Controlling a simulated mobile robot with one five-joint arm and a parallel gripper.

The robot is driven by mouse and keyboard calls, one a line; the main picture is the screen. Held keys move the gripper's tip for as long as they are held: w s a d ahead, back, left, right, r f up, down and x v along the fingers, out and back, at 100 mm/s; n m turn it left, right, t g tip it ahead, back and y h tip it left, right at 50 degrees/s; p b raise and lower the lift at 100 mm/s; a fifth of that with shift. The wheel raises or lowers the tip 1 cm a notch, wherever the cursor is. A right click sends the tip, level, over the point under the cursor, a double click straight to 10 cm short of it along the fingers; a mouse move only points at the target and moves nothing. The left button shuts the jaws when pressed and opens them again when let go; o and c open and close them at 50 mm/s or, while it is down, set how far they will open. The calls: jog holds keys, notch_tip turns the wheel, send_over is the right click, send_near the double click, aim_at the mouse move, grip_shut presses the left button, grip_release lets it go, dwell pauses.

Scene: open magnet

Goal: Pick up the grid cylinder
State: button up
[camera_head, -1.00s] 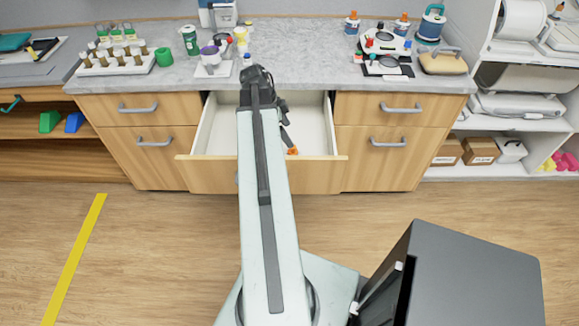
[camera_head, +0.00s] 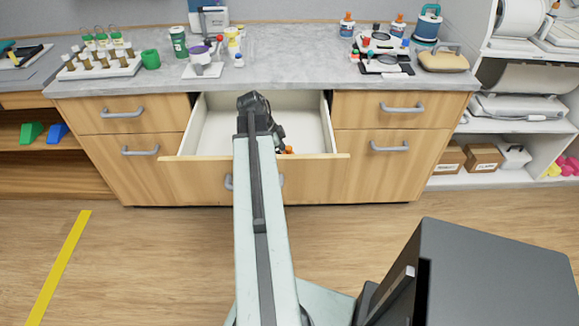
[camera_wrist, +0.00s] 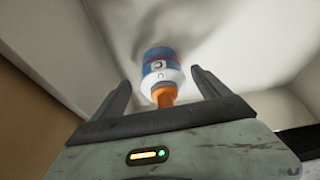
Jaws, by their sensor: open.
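A round blue and white bottle-like object (camera_wrist: 160,68) with an orange nozzle lies in the open drawer. In the wrist view it sits between the two dark fingers of my gripper (camera_wrist: 161,80), with the nozzle towards the palm. My gripper is open, and I see no finger touching the object. In the head view only an orange bit (camera_head: 288,150) of it shows beside my arm. No grid pattern is clear on it, so I cannot tell whether it is the grid cylinder. My arm hides part of the drawer.
The open white drawer (camera_head: 216,128) has walls close around my gripper. The counter (camera_head: 300,55) above holds a tube rack (camera_head: 100,66), a green cup (camera_head: 150,59), bottles and a small device. A shelf unit stands at the right.

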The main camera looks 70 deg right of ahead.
aim_at(289, 147)
jog(key=b+x, duration=0.4)
jog(key=x, duration=0.1)
jog(key=shift+d+f, duration=0.1)
jog(key=c, duration=1.8)
jog(key=shift+r, duration=0.25)
notch_tip(289, 147, up, 10)
jog(key=p, duration=1)
jog(key=shift+r, duration=0.15)
